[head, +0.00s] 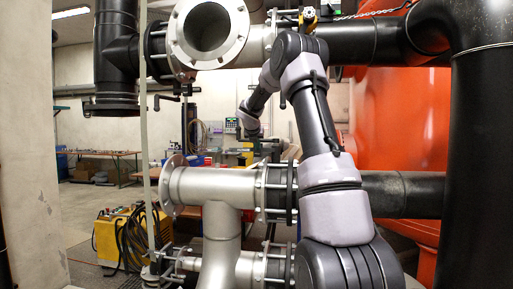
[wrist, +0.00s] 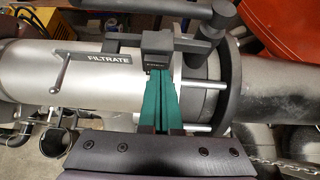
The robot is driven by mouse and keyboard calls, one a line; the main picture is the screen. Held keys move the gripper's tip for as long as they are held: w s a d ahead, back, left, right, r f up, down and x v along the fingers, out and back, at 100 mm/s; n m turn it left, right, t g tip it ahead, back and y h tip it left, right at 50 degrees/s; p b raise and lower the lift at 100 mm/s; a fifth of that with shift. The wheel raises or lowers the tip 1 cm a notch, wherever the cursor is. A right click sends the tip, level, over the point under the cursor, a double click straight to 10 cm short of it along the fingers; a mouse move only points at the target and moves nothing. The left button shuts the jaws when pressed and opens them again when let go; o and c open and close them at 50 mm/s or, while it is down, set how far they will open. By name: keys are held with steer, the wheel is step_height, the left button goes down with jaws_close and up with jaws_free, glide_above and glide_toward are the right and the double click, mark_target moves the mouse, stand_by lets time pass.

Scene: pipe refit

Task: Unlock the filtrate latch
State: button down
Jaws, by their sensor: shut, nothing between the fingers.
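The FILTRATE label (wrist: 110,58) is on a dark plate along a silver pipe (wrist: 75,82) in the wrist view. A small black block (wrist: 157,42) with tiny unreadable print, apparently the latch, stands right of the label beside the pipe flange. My gripper (wrist: 160,74) has green fingers, shut together and empty. Their tips are at the block's near edge; I cannot tell whether they touch it. In the head view my arm reaches over the piping, and the fingers and label cannot be made out there.
A black lever handle (wrist: 212,25) rises right of the block, near a dark flange (wrist: 232,65) with bolts. A thin metal handle (wrist: 62,70) sits left on the pipe. In the head view, an open flanged pipe end (head: 208,30) and a large orange tank (head: 405,120) surround my arm.

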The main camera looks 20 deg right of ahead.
steer(key=shift+w, duration=0.1)
steer(key=shift+w+d+r, duration=0.15)
steer(key=shift+w+d, duration=0.05)
steer(key=shift+r, duration=0.1)
steer(key=shift+r, duration=0.65)
